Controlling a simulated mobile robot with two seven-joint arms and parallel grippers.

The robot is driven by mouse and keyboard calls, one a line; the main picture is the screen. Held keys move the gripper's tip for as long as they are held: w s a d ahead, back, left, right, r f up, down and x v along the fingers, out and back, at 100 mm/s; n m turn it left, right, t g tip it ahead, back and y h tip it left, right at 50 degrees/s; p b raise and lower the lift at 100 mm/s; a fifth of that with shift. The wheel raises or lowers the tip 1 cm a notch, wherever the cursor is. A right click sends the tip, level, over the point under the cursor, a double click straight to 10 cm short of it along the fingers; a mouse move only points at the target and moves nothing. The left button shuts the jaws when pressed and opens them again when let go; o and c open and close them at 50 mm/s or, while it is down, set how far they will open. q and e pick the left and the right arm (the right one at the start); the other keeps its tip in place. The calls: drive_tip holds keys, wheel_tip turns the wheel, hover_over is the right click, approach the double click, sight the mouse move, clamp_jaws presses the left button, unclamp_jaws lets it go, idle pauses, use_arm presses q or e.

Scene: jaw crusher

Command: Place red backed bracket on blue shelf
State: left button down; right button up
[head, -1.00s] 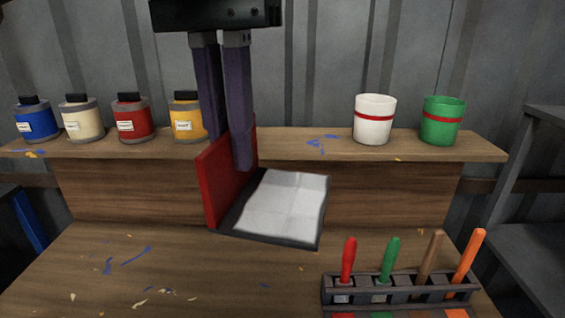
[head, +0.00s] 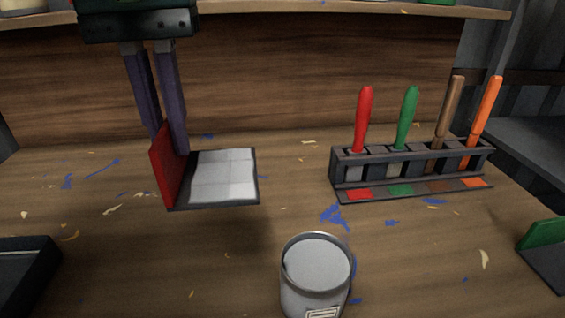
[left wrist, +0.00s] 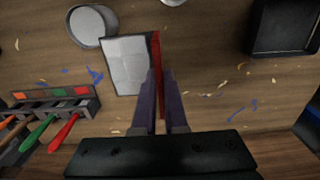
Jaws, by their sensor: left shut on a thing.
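The red backed bracket (head: 166,172) has an upright red back plate and a flat dark base with a creased white sheet on it. My left gripper (head: 167,146) is shut on the red back plate, with one finger on each side. The bracket is roughly level and appears held above the wooden bench, with a shadow below it. In the left wrist view the red plate (left wrist: 156,50) stands between the fingers (left wrist: 160,108). My right gripper is not in view. I cannot make out the blue shelf in the current views.
A rack (head: 415,170) with several coloured-handled tools stands at the right on the paint-spotted bench (head: 110,240). A grey can (head: 315,285) stands at the front. A dark tray (head: 22,285) is at the lower left. A green-backed piece (head: 545,240) sits at the right edge.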

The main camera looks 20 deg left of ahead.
use_arm(q)
wheel_tip(320, 180, down, 16)
drive_tip(key=b, duration=0.4)
drive_tip(key=shift+f, duration=0.1)
drive_tip(key=c, duration=1)
unclamp_jaws()
drive_tip(key=shift+f, duration=0.15)
drive_tip(key=shift+o, duration=0.2)
